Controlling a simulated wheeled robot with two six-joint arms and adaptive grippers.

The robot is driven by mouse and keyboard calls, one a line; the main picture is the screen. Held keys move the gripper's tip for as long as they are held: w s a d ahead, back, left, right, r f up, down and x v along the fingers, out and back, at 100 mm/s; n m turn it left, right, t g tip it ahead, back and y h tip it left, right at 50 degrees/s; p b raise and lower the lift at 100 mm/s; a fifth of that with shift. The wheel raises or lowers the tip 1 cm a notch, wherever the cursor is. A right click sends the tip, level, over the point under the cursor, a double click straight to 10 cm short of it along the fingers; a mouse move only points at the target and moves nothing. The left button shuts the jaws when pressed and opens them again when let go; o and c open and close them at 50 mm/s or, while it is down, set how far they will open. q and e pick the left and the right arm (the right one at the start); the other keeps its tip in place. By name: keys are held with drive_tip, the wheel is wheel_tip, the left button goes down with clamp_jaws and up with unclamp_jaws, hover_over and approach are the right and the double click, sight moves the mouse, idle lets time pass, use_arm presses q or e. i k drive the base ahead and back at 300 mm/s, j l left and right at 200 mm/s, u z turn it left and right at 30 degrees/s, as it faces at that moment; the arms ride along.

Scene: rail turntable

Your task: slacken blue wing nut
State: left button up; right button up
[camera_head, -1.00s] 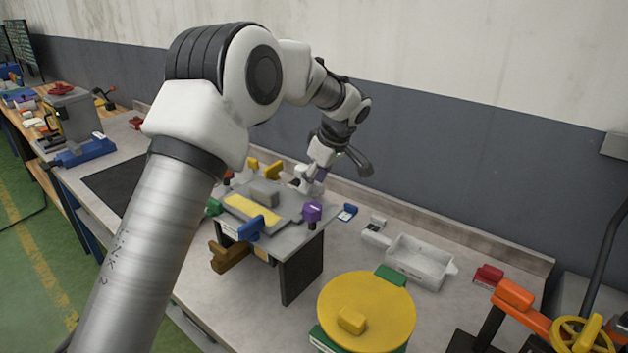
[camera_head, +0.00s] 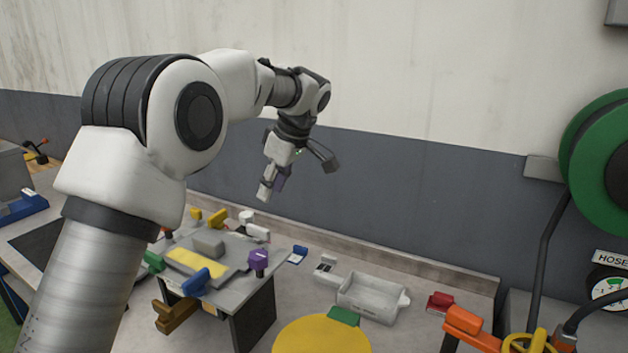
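The blue wing nut (camera_head: 196,282) sits at the front edge of a grey raised plate (camera_head: 232,282), among other coloured knobs. It looks upright and nothing touches it. My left gripper (camera_head: 270,190) hangs in the air above and behind the plate, pointing down, well apart from the blue wing nut. Its fingers are small and seen from the side, so I cannot tell whether they are open or shut. My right gripper is not in view.
The plate also carries a purple knob (camera_head: 258,259), a yellow wing nut (camera_head: 217,218) and a green knob (camera_head: 154,261). A grey tray (camera_head: 372,298), a yellow disc (camera_head: 322,338) and an orange-handled device (camera_head: 470,326) stand to the right. A wall rises behind the bench.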

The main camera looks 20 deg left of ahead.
sight(195, 285)
drive_tip(key=k, duration=1)
